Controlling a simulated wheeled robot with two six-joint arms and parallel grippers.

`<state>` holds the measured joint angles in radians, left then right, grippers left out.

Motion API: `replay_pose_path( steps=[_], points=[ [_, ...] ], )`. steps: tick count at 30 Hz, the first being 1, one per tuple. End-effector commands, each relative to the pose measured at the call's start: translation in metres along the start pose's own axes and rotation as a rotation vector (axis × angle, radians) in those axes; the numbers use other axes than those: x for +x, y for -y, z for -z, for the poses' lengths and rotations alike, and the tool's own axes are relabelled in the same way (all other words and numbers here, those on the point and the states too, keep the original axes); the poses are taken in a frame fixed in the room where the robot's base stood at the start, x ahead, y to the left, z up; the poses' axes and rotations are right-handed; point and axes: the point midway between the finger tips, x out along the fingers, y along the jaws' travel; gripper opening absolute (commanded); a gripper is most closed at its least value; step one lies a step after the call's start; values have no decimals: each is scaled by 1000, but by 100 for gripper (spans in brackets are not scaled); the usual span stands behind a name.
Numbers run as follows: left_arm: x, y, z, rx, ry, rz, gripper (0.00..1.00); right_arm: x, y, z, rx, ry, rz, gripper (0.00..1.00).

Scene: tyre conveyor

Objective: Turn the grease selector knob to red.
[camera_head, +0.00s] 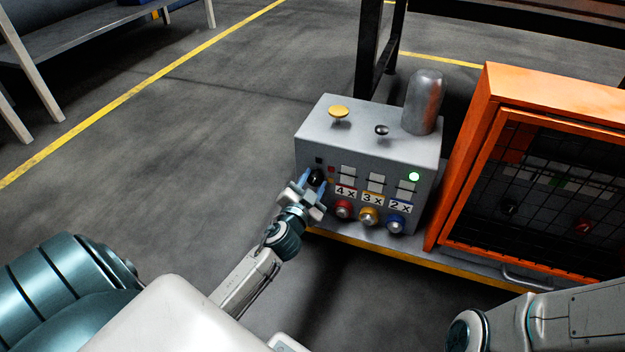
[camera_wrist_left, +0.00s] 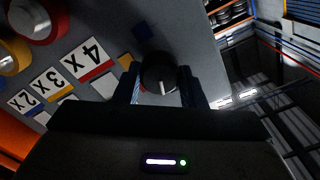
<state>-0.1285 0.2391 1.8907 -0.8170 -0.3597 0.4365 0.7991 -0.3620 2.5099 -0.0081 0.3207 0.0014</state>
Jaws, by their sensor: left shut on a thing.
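The black grease selector knob (camera_head: 317,176) is at the left of the grey box's front panel. It also shows in the left wrist view (camera_wrist_left: 157,70), where a white line on it points towards the bottom of the picture. My left gripper (camera_head: 311,183) is at the knob and shut on it, with one finger on each side. In the left wrist view a dark blue square (camera_wrist_left: 145,29) lies above the knob, and a small orange-yellow mark (camera_wrist_left: 126,60) lies to its left. The gripper body hides part of the panel. My right gripper is out of view.
The grey box (camera_head: 320,125) has red (camera_head: 342,209), yellow (camera_head: 368,217) and blue (camera_head: 395,224) buttons under labels 4x, 3x and 2x. A green lamp (camera_head: 414,176) is lit. An orange cabinet (camera_head: 470,150) stands at its right.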

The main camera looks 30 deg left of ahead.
Motion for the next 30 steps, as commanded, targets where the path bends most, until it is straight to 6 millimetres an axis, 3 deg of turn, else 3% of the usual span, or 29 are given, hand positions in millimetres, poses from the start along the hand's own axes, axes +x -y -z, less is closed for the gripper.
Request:
replay_pose_path(
  steps=[18, 30],
  points=[
    [0, 0, 0, 536, 1, -2, 14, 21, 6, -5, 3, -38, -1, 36],
    [-1, -1, 0, 696, -1, -2, 14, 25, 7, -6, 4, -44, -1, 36]
  ],
)
